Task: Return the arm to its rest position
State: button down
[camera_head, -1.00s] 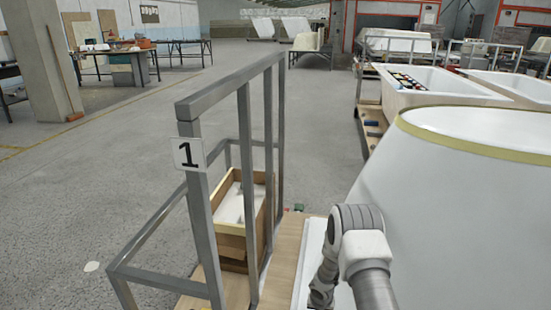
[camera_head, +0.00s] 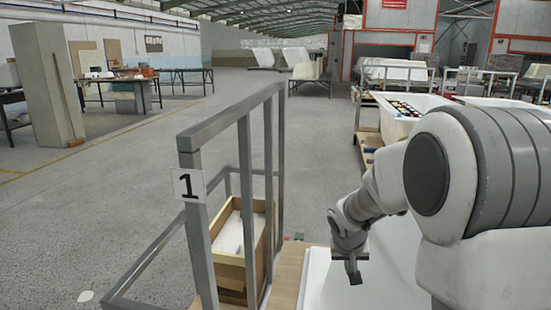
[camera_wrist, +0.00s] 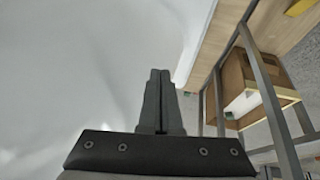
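My arm is raised at the right of the head view, folded in front of the white tub shell. My gripper (camera_head: 353,270) hangs at its end, pointing down, just above the white shell surface (camera_head: 385,275). In the wrist view my gripper's two fingers (camera_wrist: 158,78) lie side by side against each other, shut with nothing visible between them. The smooth white shell (camera_wrist: 70,65) fills the left of that view. The gap between fingertips and shell cannot be judged.
A grey metal rail frame (camera_head: 198,235) marked "1" stands left of my gripper. A wooden box (camera_head: 233,258) with white contents stands behind its bars on a wooden platform (camera_head: 287,275). Another white tub (camera_head: 395,125) holds several dark items. The concrete floor at left is open.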

jog(key=s+r, duration=1.2)
jog(key=s+a+r+n+t+y, duration=0.1)
jog(key=s+a, duration=0.1)
jog(key=s, duration=0.6)
jog(key=s+a+r+n+t+y, duration=0.1)
jog(key=s+a+r+y, duration=0.15)
jog(key=s, duration=0.55)
notch_tip(320, 180, up, 24)
jog(key=p, duration=2.4)
jog(key=shift+w+f+g+h, duration=0.25)
jog(key=shift+w+g+h, duration=0.05)
jog(key=shift+h, duration=0.15)
jog(key=shift+s, duration=0.15)
